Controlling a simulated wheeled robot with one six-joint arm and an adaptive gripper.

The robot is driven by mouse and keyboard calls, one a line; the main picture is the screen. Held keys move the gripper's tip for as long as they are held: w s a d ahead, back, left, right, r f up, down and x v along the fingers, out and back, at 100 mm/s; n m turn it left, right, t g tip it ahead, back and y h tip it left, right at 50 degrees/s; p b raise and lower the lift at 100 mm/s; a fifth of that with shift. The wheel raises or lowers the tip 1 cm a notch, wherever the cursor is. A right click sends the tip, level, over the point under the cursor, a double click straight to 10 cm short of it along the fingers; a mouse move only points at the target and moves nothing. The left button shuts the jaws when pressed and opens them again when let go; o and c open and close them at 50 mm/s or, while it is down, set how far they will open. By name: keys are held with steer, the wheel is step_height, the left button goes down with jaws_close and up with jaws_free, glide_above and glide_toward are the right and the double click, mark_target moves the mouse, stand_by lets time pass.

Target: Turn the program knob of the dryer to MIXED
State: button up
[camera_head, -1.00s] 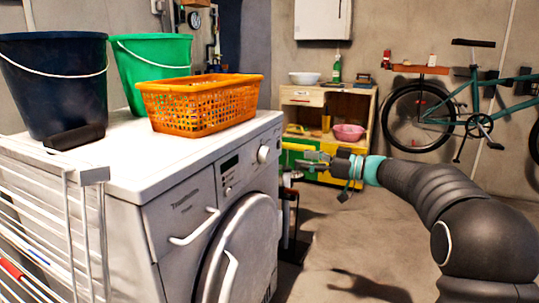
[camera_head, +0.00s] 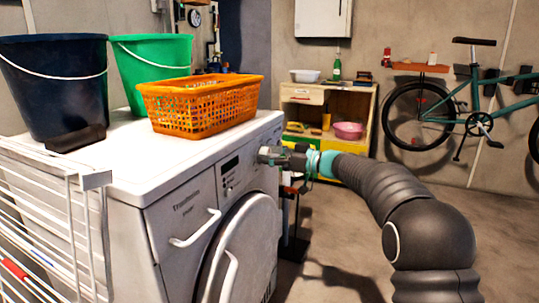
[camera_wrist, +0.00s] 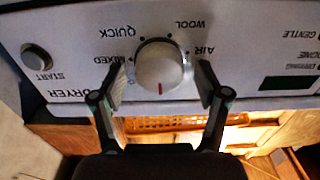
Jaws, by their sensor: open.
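The dryer (camera_head: 165,220) stands at the left in the head view, its front facing right. Its round silver program knob (camera_wrist: 160,62) shows in the wrist view, where the panel appears upside down. The knob's red mark points to the bottom of the picture, away from the MIXED label (camera_wrist: 112,60) at its left. QUICK, WOOL and AIR are printed around it. My gripper (camera_wrist: 161,72) is open, with one finger on each side of the knob; I cannot tell whether they touch it. In the head view my gripper (camera_head: 270,156) hides the knob.
A START button (camera_wrist: 36,58) is left of the knob in the wrist view. An orange basket (camera_head: 200,108), a green bucket (camera_head: 130,75) and a dark bucket (camera_head: 55,95) stand on the dryer. A white drying rack (camera_head: 40,220) is at the front left. Floor at the right is clear.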

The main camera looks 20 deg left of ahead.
steer(key=c, duration=1.1)
steer(key=shift+m, duration=0.3)
steer(key=m+b, duration=0.3)
steer(key=m, duration=0.6)
steer(key=shift+w, duration=0.2)
steer(key=m+p, duration=0.1)
steer(key=m, duration=0.4)
steer(key=m+p, duration=0.2)
steer(key=m, duration=0.3)
steer(key=shift+f, duration=0.2)
steer(key=shift+m+p, duration=0.3)
